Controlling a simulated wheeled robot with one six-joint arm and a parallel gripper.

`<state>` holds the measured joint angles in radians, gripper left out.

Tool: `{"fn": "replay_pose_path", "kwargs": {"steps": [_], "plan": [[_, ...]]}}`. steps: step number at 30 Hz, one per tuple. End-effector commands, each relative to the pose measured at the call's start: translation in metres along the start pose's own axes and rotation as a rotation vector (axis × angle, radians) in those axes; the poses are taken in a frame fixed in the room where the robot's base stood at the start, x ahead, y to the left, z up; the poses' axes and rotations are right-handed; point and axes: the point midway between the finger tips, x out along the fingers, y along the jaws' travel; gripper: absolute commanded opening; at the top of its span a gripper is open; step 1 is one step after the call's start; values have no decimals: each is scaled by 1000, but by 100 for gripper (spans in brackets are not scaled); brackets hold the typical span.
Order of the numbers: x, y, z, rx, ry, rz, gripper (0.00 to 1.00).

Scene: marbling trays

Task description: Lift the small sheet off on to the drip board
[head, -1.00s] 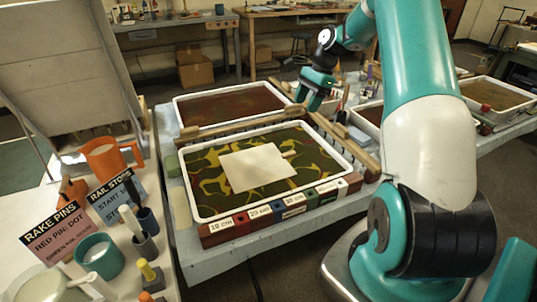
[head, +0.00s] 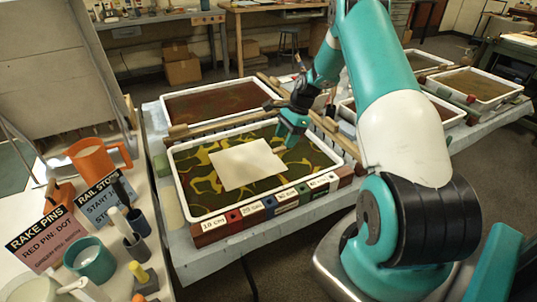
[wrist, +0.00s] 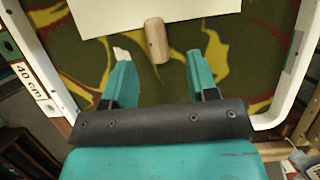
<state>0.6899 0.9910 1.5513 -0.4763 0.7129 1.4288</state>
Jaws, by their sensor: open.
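The small sheet (head: 247,165) is cream and lies flat on the green, yellow and red marbled surface of the front tray (head: 196,212). It also shows at the top of the wrist view (wrist: 150,14). A short wooden tab (wrist: 157,40) sticks out from its near edge there. My gripper (head: 284,146) is over the right part of this tray, at the sheet's right side. In the wrist view my gripper (wrist: 157,54) is open, its fingertips on either side of the tab with gaps. A large grey board (head: 55,70) stands tilted at the left; I cannot tell if it is the drip board.
A second tray (head: 215,82) with a dark reddish surface stands behind. A rake rail (head: 215,122) lies between the two trays. Labelled blocks (head: 285,198) line the front tray's near side. An orange jug (head: 92,158), signs and cups crowd the left table.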

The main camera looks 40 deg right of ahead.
Motion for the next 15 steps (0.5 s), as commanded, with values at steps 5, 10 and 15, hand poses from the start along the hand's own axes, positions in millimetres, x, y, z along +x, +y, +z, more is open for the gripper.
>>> {"fn": "replay_pose_path", "kwargs": {"steps": [5,10,15], "plan": [[28,3,0,0,-1,4,53],[37,2,-1,0,0,1,53],[37,2,-1,0,0,1,53]]}}
